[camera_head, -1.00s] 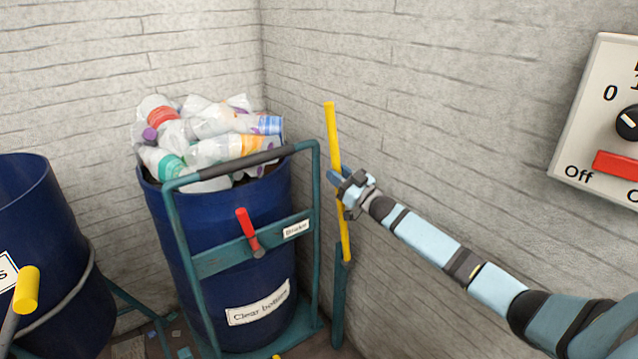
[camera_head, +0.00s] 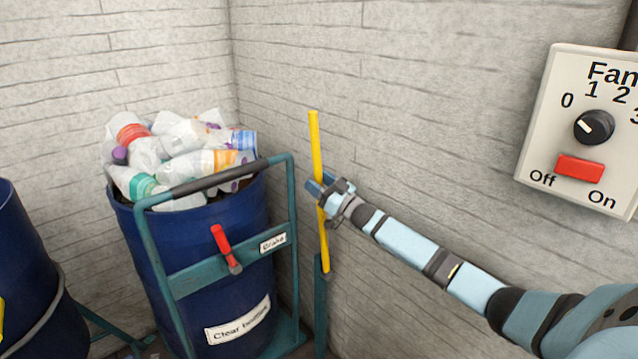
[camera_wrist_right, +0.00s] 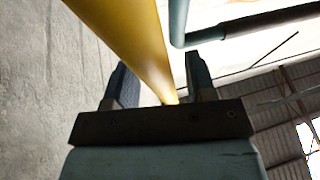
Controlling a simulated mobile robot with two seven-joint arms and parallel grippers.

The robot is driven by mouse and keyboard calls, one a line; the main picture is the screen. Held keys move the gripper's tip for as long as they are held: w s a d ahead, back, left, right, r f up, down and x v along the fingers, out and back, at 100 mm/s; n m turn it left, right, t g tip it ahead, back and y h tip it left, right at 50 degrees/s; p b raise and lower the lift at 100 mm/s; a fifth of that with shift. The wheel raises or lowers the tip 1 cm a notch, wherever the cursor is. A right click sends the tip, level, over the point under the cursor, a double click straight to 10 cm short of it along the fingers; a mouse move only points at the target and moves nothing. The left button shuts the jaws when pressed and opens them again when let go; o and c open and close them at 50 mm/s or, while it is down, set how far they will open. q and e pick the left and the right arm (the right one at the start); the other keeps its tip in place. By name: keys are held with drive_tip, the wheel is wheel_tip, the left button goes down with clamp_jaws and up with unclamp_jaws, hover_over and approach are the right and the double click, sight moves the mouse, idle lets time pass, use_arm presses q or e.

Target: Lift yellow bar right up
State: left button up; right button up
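The yellow bar (camera_head: 316,145) stands nearly upright, its lower end at the top of a teal post (camera_head: 320,310) beside the wall. My right gripper (camera_head: 322,188) is around the bar's middle, one finger on each side. In the right wrist view the bar (camera_wrist_right: 130,35) runs between the two fingers of my right gripper (camera_wrist_right: 160,80). A gap shows between the bar and the right-hand finger, so the gripper looks open. Whether the bar touches the other finger I cannot tell. My left gripper is not in view.
A blue barrel of clear bottles (camera_head: 180,245) stands in a teal frame (camera_head: 292,230) with a red-handled brake lever (camera_head: 222,243), just left of the bar. A fan switch panel (camera_head: 560,120) hangs on the brick wall at right. Another blue barrel (camera_head: 30,290) is at far left.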

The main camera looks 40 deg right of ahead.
use_arm(q)
drive_tip(key=shift+p, duration=0.35)
use_arm(e)
drive_tip(key=v, duration=0.7)
drive_tip(key=shift+s, duration=0.25)
drive_tip(key=shift+f, duration=0.1)
